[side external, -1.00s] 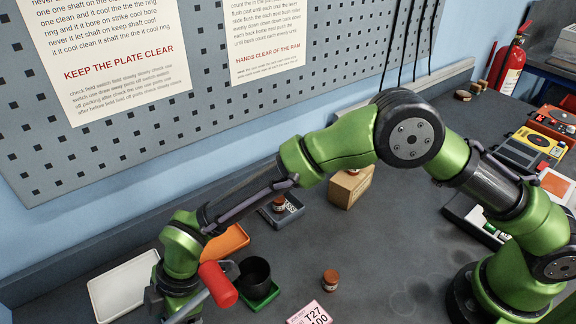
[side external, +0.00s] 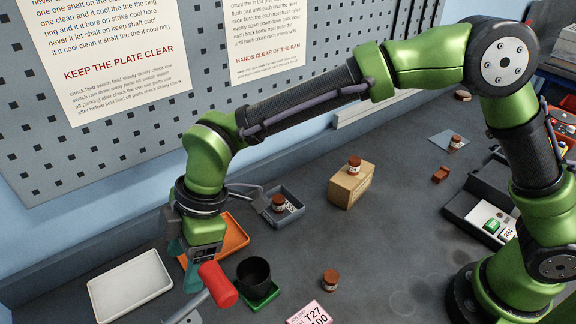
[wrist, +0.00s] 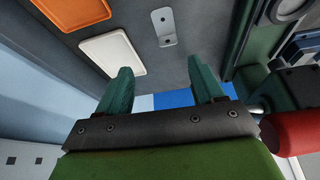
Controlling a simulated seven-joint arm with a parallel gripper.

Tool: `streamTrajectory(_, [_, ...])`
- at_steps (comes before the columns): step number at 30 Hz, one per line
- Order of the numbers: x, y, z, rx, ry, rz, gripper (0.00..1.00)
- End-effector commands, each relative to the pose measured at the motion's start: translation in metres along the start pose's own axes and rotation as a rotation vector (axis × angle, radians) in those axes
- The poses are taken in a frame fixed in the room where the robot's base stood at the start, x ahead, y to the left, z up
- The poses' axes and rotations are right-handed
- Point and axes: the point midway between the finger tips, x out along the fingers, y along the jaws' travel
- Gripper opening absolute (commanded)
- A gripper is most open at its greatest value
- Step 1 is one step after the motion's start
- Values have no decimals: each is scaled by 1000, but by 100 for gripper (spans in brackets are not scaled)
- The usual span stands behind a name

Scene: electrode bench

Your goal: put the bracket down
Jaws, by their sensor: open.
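The bracket (wrist: 163,26) is a small grey metal plate with holes and a bent end. In the wrist view it lies on the dark bench top beside the white tray (wrist: 113,53), outside my fingers and apart from them. My gripper (wrist: 158,70) is open, with nothing between its two green fingers. In the side view my gripper (side external: 187,272) points down just behind the red-ended lever, beside the orange tray. I cannot make out the bracket in the side view.
The red lever end (side external: 218,284) stands very close to my gripper. Around it are the white tray (side external: 130,286), the orange tray (side external: 231,238) and a black cup (side external: 254,272) on a green base. A cardboard box (side external: 350,186) stands farther right.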

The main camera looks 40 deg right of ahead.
Motion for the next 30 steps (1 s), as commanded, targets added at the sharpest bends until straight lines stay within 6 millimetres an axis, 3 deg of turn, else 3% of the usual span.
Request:
streamTrajectory(4, [-73, 23, 48, 237, 6, 120, 67])
streamTrajectory(8, [-138, 28, 107, 523, 32, 237, 67])
streamTrajectory(12, [-196, 14, 173, 842, 96, 353, 67])
streamTrajectory(15, [-225, -6, 219, 1073, 164, 426, 67])
streamTrajectory(21, [-251, -52, 286, 1462, 324, 519, 67])
streamTrajectory(25, [-252, -71, 308, 1607, 400, 542, 67])
streamTrajectory(30, [-251, -80, 316, 1672, 434, 548, 67])
